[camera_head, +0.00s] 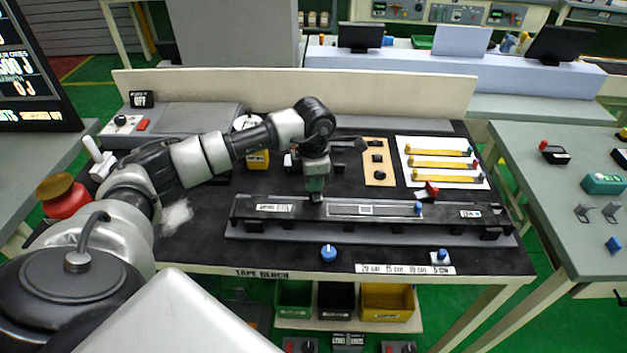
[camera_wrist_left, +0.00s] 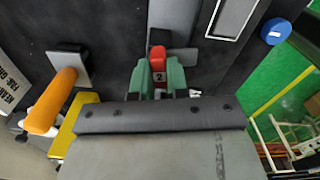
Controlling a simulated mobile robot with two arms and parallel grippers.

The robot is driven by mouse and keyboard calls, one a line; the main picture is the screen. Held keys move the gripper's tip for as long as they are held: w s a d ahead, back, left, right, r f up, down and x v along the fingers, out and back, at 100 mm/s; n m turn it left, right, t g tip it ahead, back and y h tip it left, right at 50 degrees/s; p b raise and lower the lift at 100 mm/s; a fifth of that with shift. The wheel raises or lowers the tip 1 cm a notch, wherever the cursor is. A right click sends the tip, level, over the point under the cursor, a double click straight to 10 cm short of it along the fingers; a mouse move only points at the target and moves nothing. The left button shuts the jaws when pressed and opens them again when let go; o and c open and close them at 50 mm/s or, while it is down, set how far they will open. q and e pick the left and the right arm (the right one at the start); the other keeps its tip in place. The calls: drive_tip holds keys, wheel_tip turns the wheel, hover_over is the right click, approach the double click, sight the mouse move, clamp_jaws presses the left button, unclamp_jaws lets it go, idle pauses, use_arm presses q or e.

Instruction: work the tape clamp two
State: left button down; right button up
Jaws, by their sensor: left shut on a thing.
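The tape clamp two shows in the left wrist view as a red lever (camera_wrist_left: 157,60) marked "2". My left gripper (camera_wrist_left: 158,82) has its green fingers on both sides of it and is shut on it. In the head view my left gripper (camera_head: 316,196) points down at the back edge of the long black fixture (camera_head: 270,229), left of its middle. There the gripper hides the lever. Another red lever (camera_head: 431,187) stands at the fixture's back edge, further right. My right gripper is not in view.
A blue knob (camera_head: 328,252) is on the bench's front edge. A white board with yellow strips (camera_head: 440,163) and a tan panel (camera_head: 378,174) lie behind the fixture. An orange handle (camera_wrist_left: 63,92) stands left of the gripper in the left wrist view.

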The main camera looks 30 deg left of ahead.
use_arm(q)
drive_tip(key=n+b, duration=0.1)
drive_tip(key=n, duration=0.4)
drive_tip(key=shift+n, duration=0.3)
drive_tip(key=n, duration=0.5)
drive_tip(key=shift+d+r+n+b, duration=0.1)
drive_tip(key=shift+d+n+b, duration=0.05)
drive_tip(key=shift+n+b, duration=0.2)
drive_tip(key=c, duration=1.1)
unclamp_jaws()
wheel_tip(320, 180, up, 11)
drive_tip(key=shift+f+b, duration=0.1)
drive_tip(key=shift+b, duration=0.8)
drive_tip(key=shift+f, duration=0.1)
